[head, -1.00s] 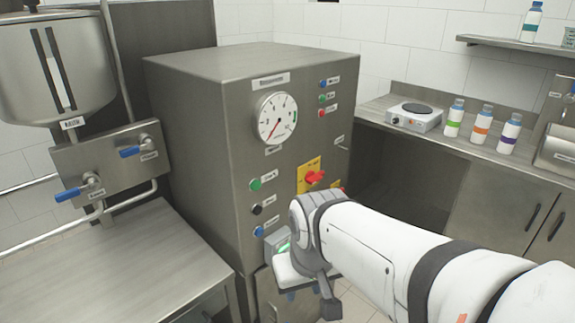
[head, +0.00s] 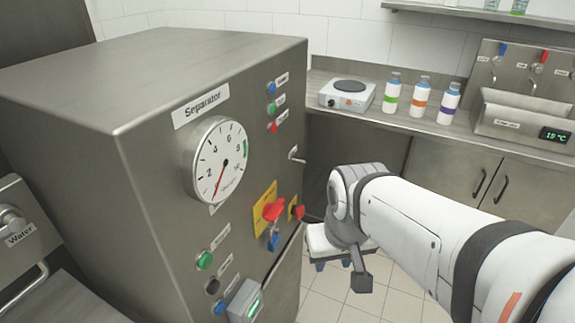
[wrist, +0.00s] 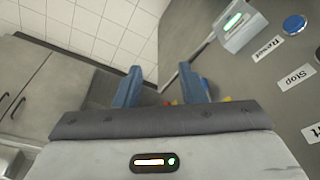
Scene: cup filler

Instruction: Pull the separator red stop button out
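The separator (head: 150,110) is a steel cabinet with a gauge. On its front, near the right edge, a red mushroom button (head: 298,212) sits on a small yellow plate. A larger red rotary switch (head: 272,209) on a yellow plate is beside it to the left. My gripper is pointing down, to the right of the panel, in the head view (head: 332,264). In the wrist view its blue fingers (wrist: 162,82) are apart with nothing between them. Small red and yellow bits show behind the right finger, mostly hidden; I cannot tell which control they are.
A small box with a green display (head: 245,302) juts from the panel near green (head: 204,260) and black (head: 213,286) buttons. A metal latch (head: 295,154) sticks out above the red button. A counter with a hotplate (head: 348,94) and bottles stands behind. Floor is free at right.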

